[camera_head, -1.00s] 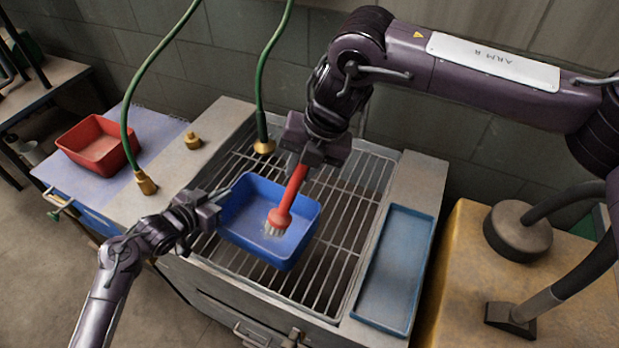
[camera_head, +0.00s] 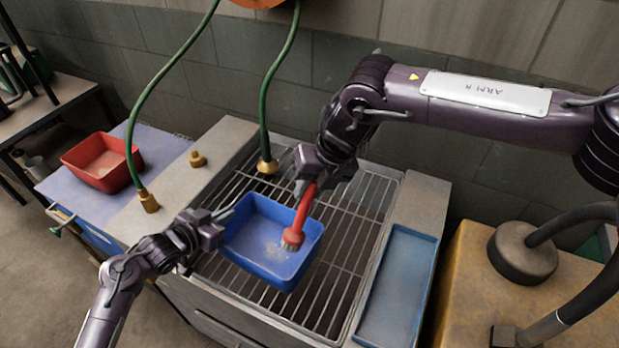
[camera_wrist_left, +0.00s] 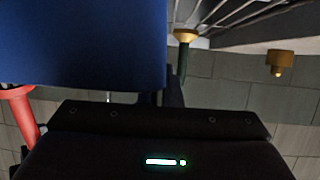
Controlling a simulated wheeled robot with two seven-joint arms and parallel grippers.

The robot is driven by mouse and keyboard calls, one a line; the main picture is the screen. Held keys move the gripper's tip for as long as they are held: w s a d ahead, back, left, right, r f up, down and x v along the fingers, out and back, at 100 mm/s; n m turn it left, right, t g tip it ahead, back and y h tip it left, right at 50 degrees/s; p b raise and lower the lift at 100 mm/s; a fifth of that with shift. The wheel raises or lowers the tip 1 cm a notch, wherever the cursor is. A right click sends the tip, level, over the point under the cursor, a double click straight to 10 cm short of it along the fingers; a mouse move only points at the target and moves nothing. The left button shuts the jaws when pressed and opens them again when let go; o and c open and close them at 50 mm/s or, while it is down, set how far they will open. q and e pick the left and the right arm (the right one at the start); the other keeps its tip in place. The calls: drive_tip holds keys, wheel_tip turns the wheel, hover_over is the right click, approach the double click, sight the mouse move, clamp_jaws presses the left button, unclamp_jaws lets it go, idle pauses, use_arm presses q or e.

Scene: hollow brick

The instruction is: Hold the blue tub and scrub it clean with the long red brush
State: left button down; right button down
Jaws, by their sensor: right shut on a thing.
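The blue tub (camera_head: 258,262) sits on the wire rack, open side up, with pale grime on its floor. It fills the upper left of the left wrist view (camera_wrist_left: 80,40). My left gripper (camera_head: 226,214) is at the tub's left rim; the tub hides part of its jaws, so I cannot tell if they are closed on it. My right gripper (camera_head: 314,180) is shut on the handle of the long red brush (camera_head: 304,208), above the tub's far side. The brush head is inside the tub, bristles down, at or just above its floor near the right side.
The wire rack (camera_head: 340,262) has free room right of the tub. A blue tray (camera_head: 398,285) lies further right. A red tub (camera_head: 103,163) is on the left side table. Green hoses (camera_head: 268,85) hang behind the tub. A brass fitting (camera_head: 197,159) stands on the left ledge.

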drive_tip(key=shift+a, duration=0.15)
drive_tip(key=shift+r, duration=0.3)
idle(0.3)
